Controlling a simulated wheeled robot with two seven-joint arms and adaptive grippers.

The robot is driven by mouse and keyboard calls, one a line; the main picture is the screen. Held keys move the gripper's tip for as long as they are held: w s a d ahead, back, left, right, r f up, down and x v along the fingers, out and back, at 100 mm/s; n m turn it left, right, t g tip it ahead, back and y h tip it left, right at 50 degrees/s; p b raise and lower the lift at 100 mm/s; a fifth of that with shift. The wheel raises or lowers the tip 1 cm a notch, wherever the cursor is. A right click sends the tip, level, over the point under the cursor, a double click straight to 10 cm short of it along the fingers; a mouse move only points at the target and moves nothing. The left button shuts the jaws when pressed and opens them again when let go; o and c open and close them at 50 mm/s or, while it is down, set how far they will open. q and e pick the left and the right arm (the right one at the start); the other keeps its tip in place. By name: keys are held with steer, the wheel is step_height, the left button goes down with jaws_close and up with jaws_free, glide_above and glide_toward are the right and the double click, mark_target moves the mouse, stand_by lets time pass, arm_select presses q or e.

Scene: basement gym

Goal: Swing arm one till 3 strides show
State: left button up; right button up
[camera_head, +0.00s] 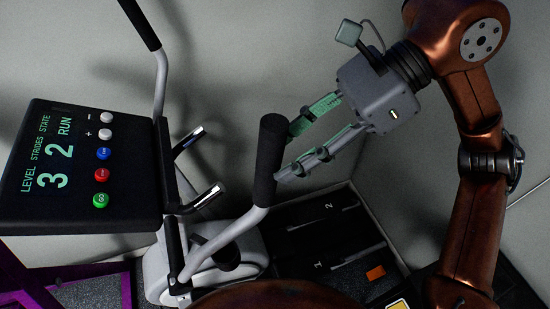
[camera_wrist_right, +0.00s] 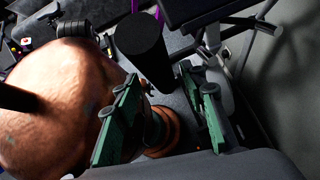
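The elliptical trainer's console (camera_head: 85,215) reads level 3, strides 2, state RUN. Its nearer swing arm has a black grip (camera_head: 270,145) on a grey tube and stands upright, tilted a little; no number is readable on it. The grip also shows in the right wrist view (camera_wrist_right: 143,45). My right gripper (camera_head: 286,154) is open, with one fingertip towards each side of this grip. Whether they touch it I cannot tell. The other swing arm (camera_head: 140,22) stands behind the console. My left gripper is not in view.
The console has white, blue, red and green buttons (camera_head: 101,200). Two fixed chrome handles (camera_head: 205,198) stick out beside the grip. Dark footplates marked 1 and 2 (camera_head: 325,235) lie below. Grey walls close in behind; a purple frame (camera_head: 125,290) stands at lower left.

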steer(key=v, duration=0.8)
steer(key=shift+d+r, duration=0.25)
